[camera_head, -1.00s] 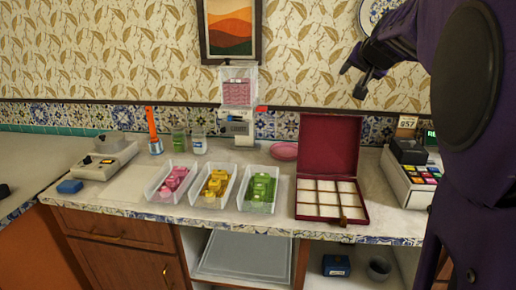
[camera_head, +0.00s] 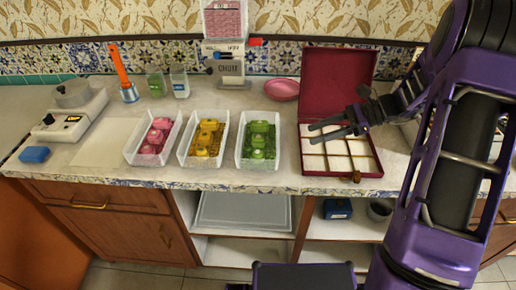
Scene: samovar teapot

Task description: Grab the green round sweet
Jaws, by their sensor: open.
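Green sweets fill the right-hand one of three white trays (camera_head: 242,160) on the counter. They look like several shapes. A rounder green sweet (camera_head: 258,154) seems to lie near the tray's front, though its exact shape is hard to tell. My gripper (camera_head: 312,133) is open and empty, its two dark fingers pointing left. In the picture it overlaps the open red box, to the right of the green tray. How high it is above the box is unclear.
The red box (camera_head: 338,72) has its lid up and pale, empty-looking compartments. Other trays hold yellow sweets (camera_head: 208,138) and pink sweets (camera_head: 156,137). A pink dish (camera_head: 282,89) and a dispenser (camera_head: 229,65) stand behind. A pale sheet (camera_head: 103,143) lies on the left.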

